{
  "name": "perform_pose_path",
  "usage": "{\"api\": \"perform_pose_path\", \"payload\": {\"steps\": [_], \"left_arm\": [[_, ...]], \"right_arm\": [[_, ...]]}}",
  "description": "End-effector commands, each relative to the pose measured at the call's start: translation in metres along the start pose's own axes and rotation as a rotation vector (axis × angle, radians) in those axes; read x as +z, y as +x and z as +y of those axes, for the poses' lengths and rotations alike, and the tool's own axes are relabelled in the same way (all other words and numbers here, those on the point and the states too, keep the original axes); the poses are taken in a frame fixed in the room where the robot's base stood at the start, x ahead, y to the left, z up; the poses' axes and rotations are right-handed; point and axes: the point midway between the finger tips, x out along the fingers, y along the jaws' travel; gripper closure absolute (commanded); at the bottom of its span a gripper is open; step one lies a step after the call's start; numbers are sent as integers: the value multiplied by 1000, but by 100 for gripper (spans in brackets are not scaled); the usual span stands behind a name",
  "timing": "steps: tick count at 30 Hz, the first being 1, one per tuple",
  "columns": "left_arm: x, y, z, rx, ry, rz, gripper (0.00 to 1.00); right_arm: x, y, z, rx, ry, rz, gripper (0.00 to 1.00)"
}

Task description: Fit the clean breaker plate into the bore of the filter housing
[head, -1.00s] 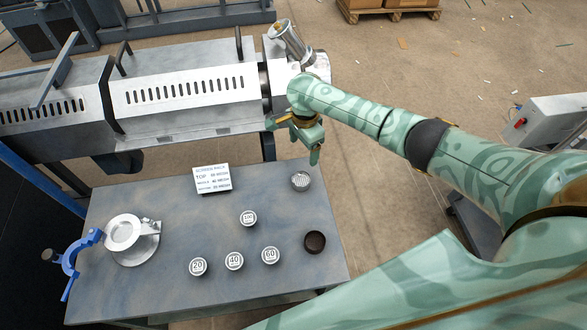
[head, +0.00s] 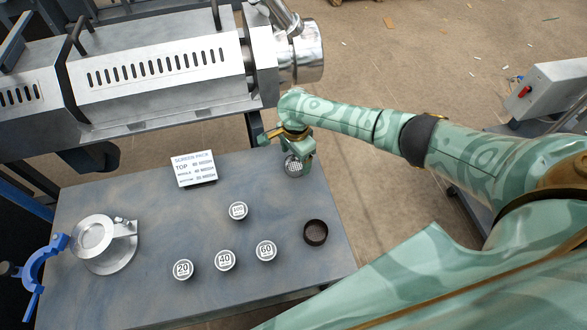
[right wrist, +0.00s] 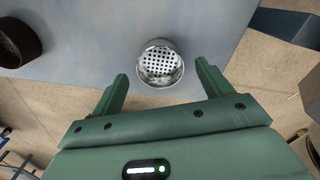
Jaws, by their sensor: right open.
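The clean breaker plate (head: 293,167), a shiny silver perforated disc with a raised rim, lies near the table's far right corner. In the right wrist view the plate (right wrist: 160,63) lies ahead of and between my fingers, with a gap on each side. My right gripper (head: 286,152) is open and empty just over it; it also shows in the right wrist view (right wrist: 162,72). A round silver fixture with a ring-shaped opening, apparently the filter housing (head: 122,229), stands at the table's left. My left gripper is out of view.
A dark perforated plate (head: 315,232) lies near the right edge. Several labelled round screens (head: 225,260) and a screen-pack sign (head: 193,169) are on the table (head: 150,300). A blue clamp (head: 38,262) is at the left edge. The extruder (head: 160,70) stands behind.

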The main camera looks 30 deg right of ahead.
Motion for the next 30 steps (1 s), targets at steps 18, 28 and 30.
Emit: {"api": "perform_pose_path", "payload": {"steps": [18,28,30], "left_arm": [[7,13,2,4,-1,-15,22],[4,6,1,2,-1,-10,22],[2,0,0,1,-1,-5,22]], "right_arm": [[0,18,-1,-2,0,1,84],[0,7,-1,-4,1,0,84],[0,-3,-1,-5,1,-1,84]]}}
